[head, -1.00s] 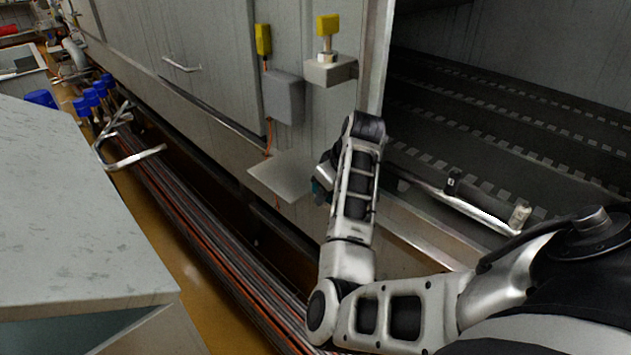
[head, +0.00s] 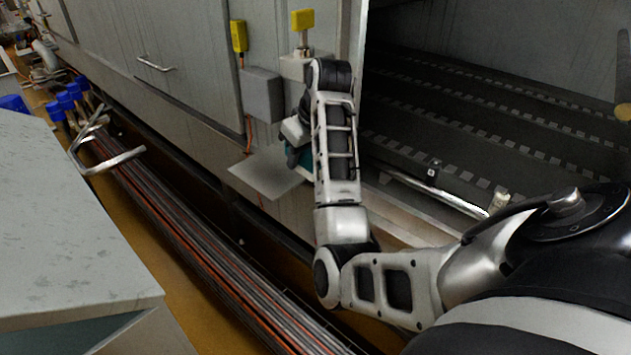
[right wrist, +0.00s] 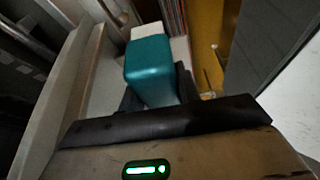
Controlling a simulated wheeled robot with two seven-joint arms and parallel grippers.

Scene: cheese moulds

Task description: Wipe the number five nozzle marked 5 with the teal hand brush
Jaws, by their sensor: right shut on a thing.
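The teal hand brush (right wrist: 150,72) is held in my right gripper (right wrist: 158,90), which is shut on it. Its white end (right wrist: 150,31) points away from the gripper. In the head view my right gripper (head: 293,146) is mostly hidden behind my right forearm, and only a sliver of teal shows. It is above or beside the small metal shelf (head: 262,174) on the grey wall; the exact gap cannot be told. I cannot make out a nozzle marked 5 in either view. My left gripper is not in view.
Yellow-topped fittings (head: 303,20) and a grey box (head: 262,95) are on the wall. A dark ribbed recess (head: 480,120) lies right, with a metal bar (head: 440,192) at its edge. A grey counter (head: 70,220) stands left; red and grey pipes (head: 200,240) run between.

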